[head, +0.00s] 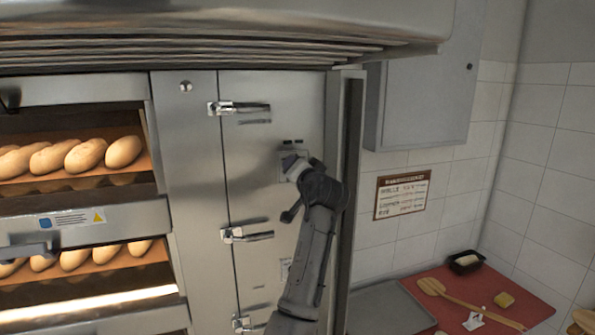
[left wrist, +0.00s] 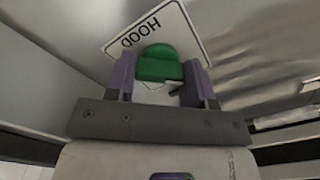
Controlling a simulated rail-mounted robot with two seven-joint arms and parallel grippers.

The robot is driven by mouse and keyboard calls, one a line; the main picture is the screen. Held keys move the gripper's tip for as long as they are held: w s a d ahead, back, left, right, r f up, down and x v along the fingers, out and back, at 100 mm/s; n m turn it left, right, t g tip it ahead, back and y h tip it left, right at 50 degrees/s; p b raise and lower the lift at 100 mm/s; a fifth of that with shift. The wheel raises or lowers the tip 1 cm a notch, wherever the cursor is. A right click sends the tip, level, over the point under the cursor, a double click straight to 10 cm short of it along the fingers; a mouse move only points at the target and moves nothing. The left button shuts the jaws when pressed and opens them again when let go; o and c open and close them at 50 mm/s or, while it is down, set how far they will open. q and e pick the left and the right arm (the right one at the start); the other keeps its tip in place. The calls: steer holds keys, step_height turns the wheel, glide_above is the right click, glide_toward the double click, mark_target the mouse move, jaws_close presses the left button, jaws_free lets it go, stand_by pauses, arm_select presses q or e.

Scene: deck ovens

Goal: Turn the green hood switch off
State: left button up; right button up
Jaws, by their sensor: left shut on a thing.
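The green hood switch (left wrist: 158,62) shows in the left wrist view, just in front of a white plate (left wrist: 172,18) marked HOOD, which appears upside down. My left gripper (left wrist: 161,74) has one finger on each side of the switch and is shut on it. In the head view, my left gripper (head: 289,164) is up against the steel oven front, at the small panel right of the upper latch. It hides the switch there. I cannot tell the switch's exact setting. My right gripper is in neither view.
Deck ovens with loaves (head: 85,154) stand at left, under a steel hood (head: 230,30). Door latches (head: 238,108) stick out near my arm. At right are a grey wall cabinet (head: 425,100), a warning sign (head: 402,194) and a red board (head: 460,290) with a wooden paddle (head: 465,302).

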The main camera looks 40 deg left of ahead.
arm_select(q)
steer(key=o, duration=0.9)
steer(key=shift+d, duration=0.1)
steer(key=shift+b+v, duration=2.45)
steer(key=shift+v, duration=4.4)
